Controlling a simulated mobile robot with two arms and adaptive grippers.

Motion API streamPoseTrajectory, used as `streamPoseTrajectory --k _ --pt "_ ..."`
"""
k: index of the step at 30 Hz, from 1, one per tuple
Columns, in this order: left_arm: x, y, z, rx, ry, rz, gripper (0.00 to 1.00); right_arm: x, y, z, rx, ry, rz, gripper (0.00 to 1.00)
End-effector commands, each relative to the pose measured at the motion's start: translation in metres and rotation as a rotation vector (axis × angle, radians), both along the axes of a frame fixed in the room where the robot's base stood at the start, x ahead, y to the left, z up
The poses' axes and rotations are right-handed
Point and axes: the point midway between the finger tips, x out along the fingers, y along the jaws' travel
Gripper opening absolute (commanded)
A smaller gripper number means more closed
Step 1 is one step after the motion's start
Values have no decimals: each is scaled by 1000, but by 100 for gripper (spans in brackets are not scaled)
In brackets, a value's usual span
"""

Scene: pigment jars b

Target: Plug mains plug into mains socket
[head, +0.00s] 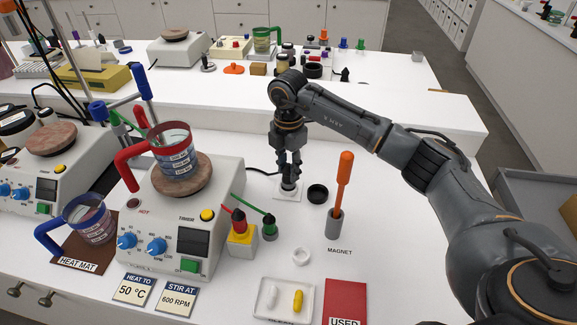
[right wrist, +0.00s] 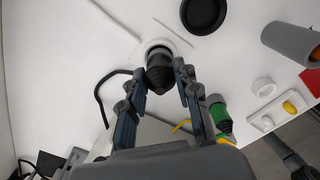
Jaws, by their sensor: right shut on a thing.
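The black mains plug (right wrist: 158,78) is between the fingers of my right gripper (right wrist: 158,92), which is shut on it. In the head view this gripper (head: 290,163) points straight down from above. The plug (head: 289,183) stands roughly upright at the mains socket, whose square white plate (head: 280,195) lies on the bench. In the right wrist view the plug lines up with the round grey opening of the socket (right wrist: 163,41) and covers part of it. I cannot tell how deep it sits. My left gripper is not in view.
The hotplate (head: 190,236) with a red-handled beaker (head: 172,157) is at left. A black cord (head: 262,172) runs behind the hotplate.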

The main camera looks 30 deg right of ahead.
Motion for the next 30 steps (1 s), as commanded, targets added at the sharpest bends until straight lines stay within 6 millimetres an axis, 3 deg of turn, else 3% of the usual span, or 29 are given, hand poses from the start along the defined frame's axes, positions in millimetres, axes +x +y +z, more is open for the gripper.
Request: streamPoseTrajectory --k 19,20,23,30 --pt "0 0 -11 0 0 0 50 0 0 -17 0 0 0 0" --pt "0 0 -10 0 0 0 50 0 0 -16 0 -1 0 37" --pt "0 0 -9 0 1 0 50 0 0 -16 0 0 0 58" --pt "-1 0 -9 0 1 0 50 0 0 -16 0 0 0 58"
